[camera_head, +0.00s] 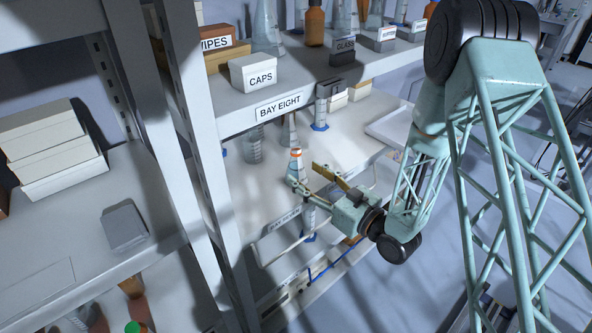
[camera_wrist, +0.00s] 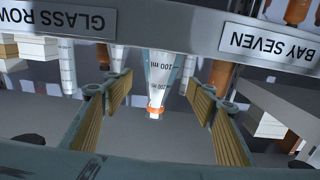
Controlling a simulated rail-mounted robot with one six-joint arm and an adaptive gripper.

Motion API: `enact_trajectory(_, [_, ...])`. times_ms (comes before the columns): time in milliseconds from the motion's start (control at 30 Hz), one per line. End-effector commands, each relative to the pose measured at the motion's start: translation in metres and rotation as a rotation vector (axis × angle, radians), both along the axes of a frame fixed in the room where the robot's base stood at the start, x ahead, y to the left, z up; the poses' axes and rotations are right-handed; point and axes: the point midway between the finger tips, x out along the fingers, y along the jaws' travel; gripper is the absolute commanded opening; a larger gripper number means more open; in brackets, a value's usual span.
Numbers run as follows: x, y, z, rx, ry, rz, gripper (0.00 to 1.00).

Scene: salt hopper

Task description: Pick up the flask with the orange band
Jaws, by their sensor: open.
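The flask with the orange band (camera_head: 297,172) is a clear conical flask standing on the lower shelf, with the band around its narrow neck. In the wrist view, where the labels show upside down, the flask (camera_wrist: 160,68) is centred between my fingers, its banded neck pointing down the picture. My gripper (camera_head: 305,179) is open and empty, reaching in from the right with its fingers at the flask. In the wrist view my gripper (camera_wrist: 158,92) shows a clear gap on both sides of the flask. The fingers partly hide the flask's lower part in the head view.
Other glassware, including a beaker (camera_head: 252,149) and a blue-footed cylinder (camera_head: 320,112), stands behind on the lower shelf. The upper shelf labelled BAY EIGHT (camera_head: 279,104) overhangs the back. A wire-like rail (camera_head: 290,249) runs along the front.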

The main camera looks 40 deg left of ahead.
Motion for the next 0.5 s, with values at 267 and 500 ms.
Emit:
enact_trajectory(267, [0.001,0.004,0.0,0.001,-0.001,0.0,0.52])
enact_trajectory(500, [0.004,0.025,0.0,0.001,-0.001,0.002,0.52])
